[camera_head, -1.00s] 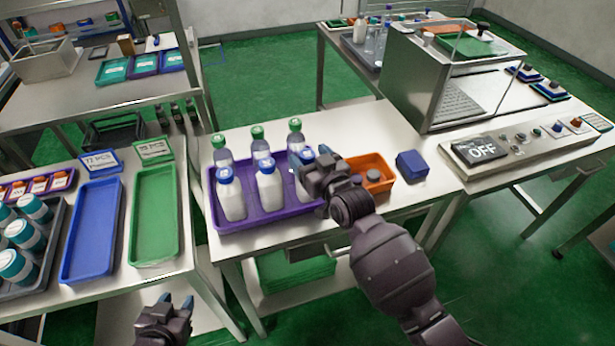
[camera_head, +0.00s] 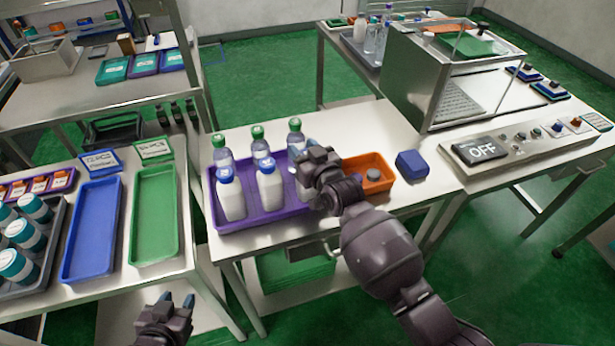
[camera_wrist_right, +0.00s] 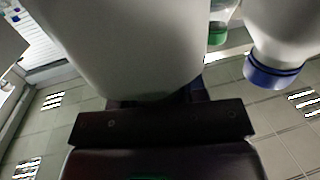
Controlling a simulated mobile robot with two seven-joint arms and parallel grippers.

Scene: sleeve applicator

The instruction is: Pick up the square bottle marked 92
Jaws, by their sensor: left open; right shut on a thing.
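A purple tray (camera_head: 245,222) holds a front row of white square-looking bottles with blue caps, including the left one (camera_head: 231,198) and the middle one (camera_head: 269,187). My right gripper (camera_head: 306,168) is shut on the right-hand white bottle (camera_head: 301,190), which it mostly hides. That held bottle (camera_wrist_right: 125,45) fills much of the right wrist view, and a blue-capped neighbour (camera_wrist_right: 275,62) stands apart to its right. I cannot read the number 92 on any bottle, nor tell whether the held one is clear of the tray. My left gripper (camera_head: 178,300) is open and empty, low in front.
Green-capped clear bottles (camera_head: 258,143) stand behind the white row. An orange bin (camera_head: 378,186) and a blue box (camera_head: 412,164) are to the right of my right gripper. Blue (camera_head: 92,230) and green (camera_head: 154,215) trays lie empty on the left table.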

